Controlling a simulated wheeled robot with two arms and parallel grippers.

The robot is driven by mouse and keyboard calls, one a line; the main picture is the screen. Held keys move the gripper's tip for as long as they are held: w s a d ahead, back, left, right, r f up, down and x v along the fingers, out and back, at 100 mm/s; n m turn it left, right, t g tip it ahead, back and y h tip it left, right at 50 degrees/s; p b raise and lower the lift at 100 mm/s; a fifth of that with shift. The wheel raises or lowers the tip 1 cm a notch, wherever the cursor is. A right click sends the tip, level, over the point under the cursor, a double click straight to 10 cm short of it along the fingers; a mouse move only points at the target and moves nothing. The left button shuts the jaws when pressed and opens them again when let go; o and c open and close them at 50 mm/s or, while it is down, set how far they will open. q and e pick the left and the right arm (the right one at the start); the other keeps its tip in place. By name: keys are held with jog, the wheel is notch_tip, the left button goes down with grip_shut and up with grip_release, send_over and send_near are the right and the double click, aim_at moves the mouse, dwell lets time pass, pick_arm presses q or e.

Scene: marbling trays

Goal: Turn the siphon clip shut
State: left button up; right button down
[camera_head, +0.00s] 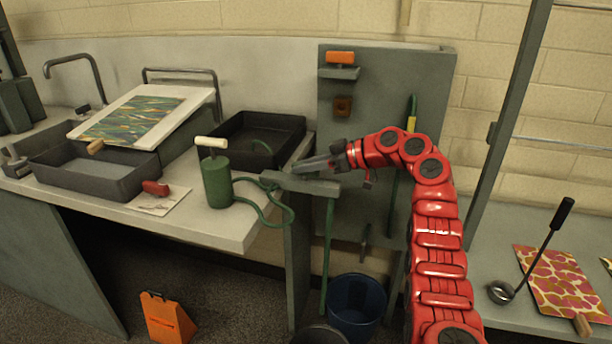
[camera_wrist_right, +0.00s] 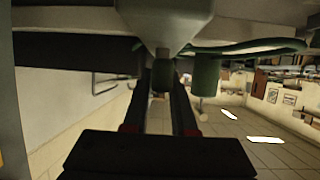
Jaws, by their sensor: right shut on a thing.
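My right gripper (camera_head: 312,164) reaches in from the right to the grey bracket (camera_head: 300,184) at the table's right end. In the right wrist view my right gripper (camera_wrist_right: 162,95) has its two dark fingers around a small dark green piece, which I take to be the siphon clip (camera_wrist_right: 161,79), under a pale grey tapered body (camera_wrist_right: 165,22). In the head view the clip is hard to make out by the fingers. A green hose (camera_head: 328,240) hangs from the bracket towards a blue bucket (camera_head: 356,300). My left gripper is out of view.
A green hand pump (camera_head: 216,182) with a looped hose stands left of the bracket. A black tray (camera_head: 285,125) lies behind it. A grey panel (camera_head: 375,70) stands behind my right arm. A ladle (camera_head: 530,256) rests on the right bench. An orange floor sign (camera_head: 167,318) stands below.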

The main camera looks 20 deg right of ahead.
jog(key=shift+a+f+n+g+b, duration=0.1)
jog(key=shift+f+n+g+b, duration=0.2)
jog(key=shift+g+b, duration=0.15)
jog(key=shift+s, duration=0.1)
jog(key=c, duration=0.7)
grip_release()
jog(key=shift+r, duration=0.1)
jog(key=shift+r, duration=0.1)
jog(key=shift+s+d+r, duration=0.1)
jog(key=shift+d, duration=0.25)
jog(key=v, duration=1.1)
jog(key=p+v, duration=0.1)
jog(key=v, duration=0.4)
jog(key=shift+s+d+f, duration=0.2)
jog(key=shift+d, duration=0.2)
